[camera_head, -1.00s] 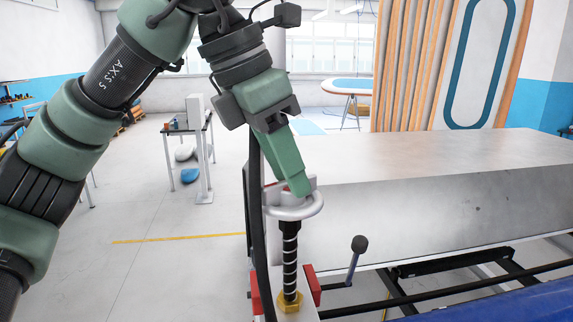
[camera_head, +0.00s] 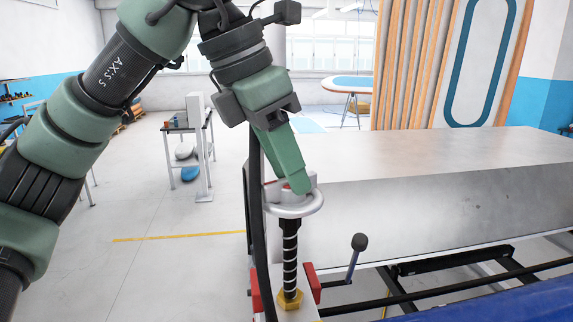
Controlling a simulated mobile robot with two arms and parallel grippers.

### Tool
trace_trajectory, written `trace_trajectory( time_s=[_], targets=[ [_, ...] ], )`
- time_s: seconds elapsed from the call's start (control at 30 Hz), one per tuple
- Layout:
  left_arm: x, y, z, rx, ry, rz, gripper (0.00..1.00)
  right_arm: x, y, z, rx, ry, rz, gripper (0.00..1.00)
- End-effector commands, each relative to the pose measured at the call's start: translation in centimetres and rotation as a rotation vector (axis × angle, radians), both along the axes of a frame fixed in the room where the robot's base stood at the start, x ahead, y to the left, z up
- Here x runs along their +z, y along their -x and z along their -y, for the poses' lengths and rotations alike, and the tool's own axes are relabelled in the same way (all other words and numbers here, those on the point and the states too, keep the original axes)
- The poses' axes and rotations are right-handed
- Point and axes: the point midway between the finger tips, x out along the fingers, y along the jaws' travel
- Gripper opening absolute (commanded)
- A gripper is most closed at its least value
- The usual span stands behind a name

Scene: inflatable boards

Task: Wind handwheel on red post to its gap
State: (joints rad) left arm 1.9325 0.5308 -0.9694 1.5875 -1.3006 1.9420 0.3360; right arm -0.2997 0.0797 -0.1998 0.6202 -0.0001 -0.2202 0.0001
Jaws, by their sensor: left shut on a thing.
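The silvery-white handwheel (camera_head: 301,208) sits at the top of a black threaded spindle (camera_head: 290,255) with a pale spiral line. The spindle runs down to a brass-coloured nut (camera_head: 290,299). Red parts of the post (camera_head: 313,283) show on both sides near the nut. My left gripper (camera_head: 298,188) points down onto the handwheel and is shut on it; its fingers hide part of the hub. No gap can be made out clearly. My right gripper is not in view.
A lever with a dark knob (camera_head: 360,242) stands right of the spindle. A large grey-topped table (camera_head: 430,155) fills the right side. A blue surface (camera_head: 500,306) lies at the lower right. Open floor (camera_head: 180,265) is on the left.

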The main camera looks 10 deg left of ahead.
Motion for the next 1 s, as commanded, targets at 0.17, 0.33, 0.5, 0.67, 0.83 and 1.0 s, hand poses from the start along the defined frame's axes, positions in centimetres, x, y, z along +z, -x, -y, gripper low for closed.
trace_trajectory(
  time_s=[0.17,0.33,0.5,0.67,0.83,1.0],
  targets=[
    [0.3,-0.1,0.0,0.004,0.005,0.006,0.57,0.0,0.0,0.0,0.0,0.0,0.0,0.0],
    [0.1,0.0,0.0,0.002,0.003,0.003,0.57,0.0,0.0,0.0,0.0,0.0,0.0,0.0],
    [0.2,0.0,0.0,0.001,0.002,0.002,0.57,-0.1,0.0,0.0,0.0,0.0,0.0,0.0],
    [1.8,0.4,-0.5,0.003,0.003,0.005,0.57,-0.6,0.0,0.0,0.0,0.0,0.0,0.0],
    [4.8,1.2,-1.5,0.005,0.004,0.006,0.57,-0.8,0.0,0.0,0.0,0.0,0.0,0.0],
    [6.8,1.7,-2.2,0.005,0.003,0.005,0.57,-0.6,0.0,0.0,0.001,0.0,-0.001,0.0]
  ],
)
